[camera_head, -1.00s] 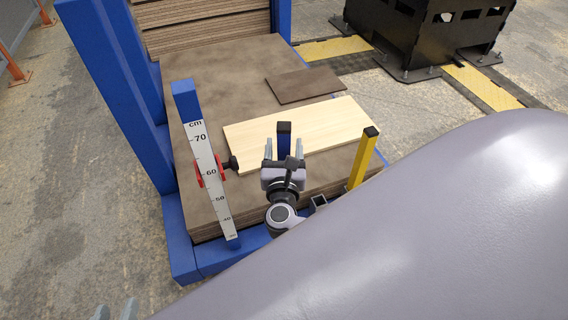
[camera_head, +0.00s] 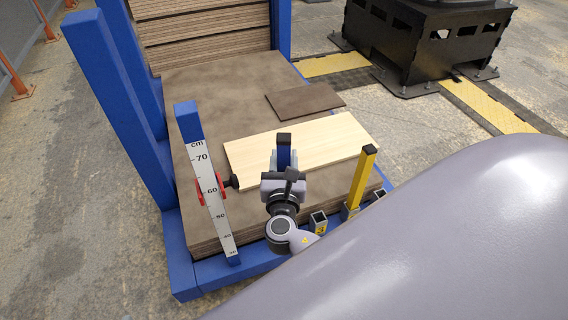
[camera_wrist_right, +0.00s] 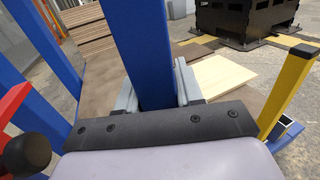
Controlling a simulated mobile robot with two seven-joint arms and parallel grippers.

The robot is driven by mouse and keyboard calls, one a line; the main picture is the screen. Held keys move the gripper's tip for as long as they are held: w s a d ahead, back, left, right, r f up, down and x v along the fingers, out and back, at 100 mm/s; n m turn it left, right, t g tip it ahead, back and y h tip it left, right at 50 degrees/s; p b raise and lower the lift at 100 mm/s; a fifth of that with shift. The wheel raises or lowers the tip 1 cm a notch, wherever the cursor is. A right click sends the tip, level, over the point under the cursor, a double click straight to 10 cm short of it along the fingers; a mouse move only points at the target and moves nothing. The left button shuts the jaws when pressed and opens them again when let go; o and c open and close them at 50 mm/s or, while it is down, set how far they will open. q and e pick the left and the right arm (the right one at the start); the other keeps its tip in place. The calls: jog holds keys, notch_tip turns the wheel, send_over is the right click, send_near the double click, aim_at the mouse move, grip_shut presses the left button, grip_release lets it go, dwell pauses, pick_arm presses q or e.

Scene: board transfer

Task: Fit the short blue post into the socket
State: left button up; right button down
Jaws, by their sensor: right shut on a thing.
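The short blue post (camera_head: 284,153) has a dark top and stands between the fingers of my right gripper (camera_head: 283,163). In the right wrist view the blue post (camera_wrist_right: 137,45) fills the gap between the fingers of my right gripper (camera_wrist_right: 155,92), which is shut on it. Its lower end is hidden by the gripper. An open square socket (camera_head: 318,222) with a yellow label sits on the front of the blue frame, right of and nearer than the gripper. My left gripper is not in view.
A yellow post (camera_head: 363,178) stands at the front, with another socket (camera_head: 377,196) to its right. A blue post with a centimetre scale (camera_head: 212,195) and red clamp stands left. A pale board (camera_head: 325,145) and a small brown board (camera_head: 305,99) lie on the brown stack (camera_head: 215,85).

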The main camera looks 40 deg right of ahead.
aim_at(281, 146)
notch_tip(281, 146, up, 17)
jog(key=p, duration=0.7)
jog(key=f+n+t+y+b, duration=0.1)
jog(key=f+y, duration=0.1)
jog(key=f, duration=0.1)
jog(key=f+n+t+y+b, duration=0.1)
jog(key=f+b, duration=0.1)
jog(key=f, duration=0.2)
jog(key=f+n+y+b, duration=0.2)
jog(key=f, duration=0.2)
jog(key=shift+w+a+f+t+y, duration=0.2)
jog(key=shift+a+t+y, duration=0.1)
jog(key=shift+t, duration=0.1)
jog(key=shift+f+n+y, duration=0.3)
jog(key=shift+f, duration=0.05)
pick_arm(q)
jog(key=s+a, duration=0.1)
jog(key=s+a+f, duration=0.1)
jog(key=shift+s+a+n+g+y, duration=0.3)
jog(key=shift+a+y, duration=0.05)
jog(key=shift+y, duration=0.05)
